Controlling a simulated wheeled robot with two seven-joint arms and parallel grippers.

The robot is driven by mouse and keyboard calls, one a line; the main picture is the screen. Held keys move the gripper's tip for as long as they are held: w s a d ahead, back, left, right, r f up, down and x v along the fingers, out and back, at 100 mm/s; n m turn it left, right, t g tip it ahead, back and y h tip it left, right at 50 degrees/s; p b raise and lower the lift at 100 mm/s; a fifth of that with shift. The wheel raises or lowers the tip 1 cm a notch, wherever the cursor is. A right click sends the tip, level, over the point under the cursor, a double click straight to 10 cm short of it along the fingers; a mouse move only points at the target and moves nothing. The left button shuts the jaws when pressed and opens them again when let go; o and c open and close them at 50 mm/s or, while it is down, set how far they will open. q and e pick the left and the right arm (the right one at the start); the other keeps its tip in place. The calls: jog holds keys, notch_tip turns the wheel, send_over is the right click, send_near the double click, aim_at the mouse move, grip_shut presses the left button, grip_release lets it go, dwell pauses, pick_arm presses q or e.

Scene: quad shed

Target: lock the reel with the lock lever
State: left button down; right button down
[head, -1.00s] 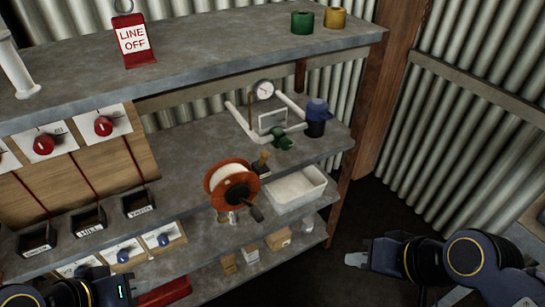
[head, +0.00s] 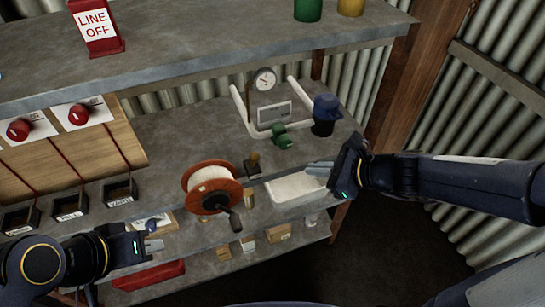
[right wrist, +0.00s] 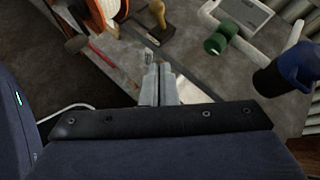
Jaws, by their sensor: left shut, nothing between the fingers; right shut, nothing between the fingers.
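The reel (head: 212,174) has orange-red flanges and pale line, and stands at the front edge of the middle shelf. Its dark crank handle (head: 235,221) points down toward me. A small upright brown piece with a dark base (head: 253,163) stands just right of the reel. It also shows in the right wrist view (right wrist: 159,18); I cannot tell whether it is the lock lever. My right gripper (head: 319,168) is shut and empty above the white tray, right of the reel; its closed fingers show in the wrist view (right wrist: 160,82). My left gripper (head: 154,246) is shut and empty, lower left of the reel.
The white tray (head: 272,196) sits at the shelf's front edge. Behind it are a green valve (head: 281,136), a blue-topped container (head: 325,115), white pipes and a gauge (head: 265,80). The upper shelf (head: 200,50) overhangs the back. Small boxes stand on the lower shelf.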

jog(key=b, duration=0.3)
send_near(254, 161)
jog(key=w+a+f, duration=0.2)
jog(key=w+f, duration=0.2)
jog(key=shift+a+f, duration=0.25)
jog(key=shift+a, duration=0.15)
